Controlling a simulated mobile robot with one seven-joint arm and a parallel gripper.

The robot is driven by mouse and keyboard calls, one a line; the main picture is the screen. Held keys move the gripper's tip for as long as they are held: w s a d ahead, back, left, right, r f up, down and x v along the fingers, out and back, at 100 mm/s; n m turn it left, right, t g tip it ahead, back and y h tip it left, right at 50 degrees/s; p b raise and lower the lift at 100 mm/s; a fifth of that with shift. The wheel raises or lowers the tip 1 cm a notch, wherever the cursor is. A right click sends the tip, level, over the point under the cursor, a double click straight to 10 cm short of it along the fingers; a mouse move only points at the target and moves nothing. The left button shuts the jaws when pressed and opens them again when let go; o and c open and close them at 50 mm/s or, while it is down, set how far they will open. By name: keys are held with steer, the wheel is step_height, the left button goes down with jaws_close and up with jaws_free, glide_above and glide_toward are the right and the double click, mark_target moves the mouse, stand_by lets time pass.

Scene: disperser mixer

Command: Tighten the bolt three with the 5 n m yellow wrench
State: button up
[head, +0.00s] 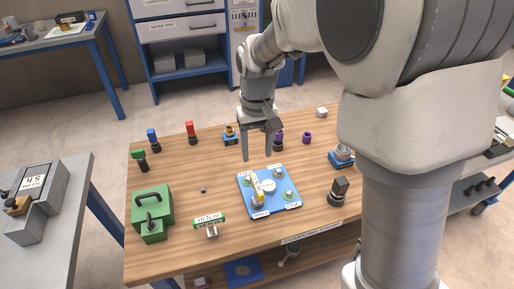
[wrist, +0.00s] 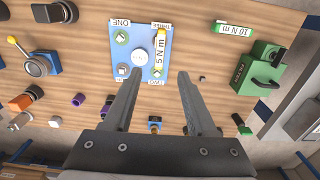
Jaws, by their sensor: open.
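The yellow wrench marked 5 N m (head: 257,187) lies along the left side of the blue plate (head: 286,183). Its lower end is at the corner labelled THREE, where it covers bolt three; I cannot tell how well it sits on the bolt. In the wrist view the wrench (wrist: 160,50) runs between the THREE and TWO labels. My gripper (head: 257,159) is open and empty above the far edge of the plate. In the wrist view its fingertips (wrist: 160,72) point toward the plate, with the TWO end of the wrench between them in the picture.
Coloured knobs and purple rings (head: 306,137) line the back of the table. A dark knob block (head: 338,191) is at the right. Bare wood surrounds the plate.

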mark_target(257, 190)
steer(key=shift+t, duration=0.7)
steer(key=f, duration=0.8)
steer(key=f+p, duration=0.1)
steer(key=f, duration=0.7)
steer(key=shift+w+f, duration=0.2)
steer(key=shift+f, duration=0.15)
jaws_close()
steer(key=shift+p, duration=0.3)
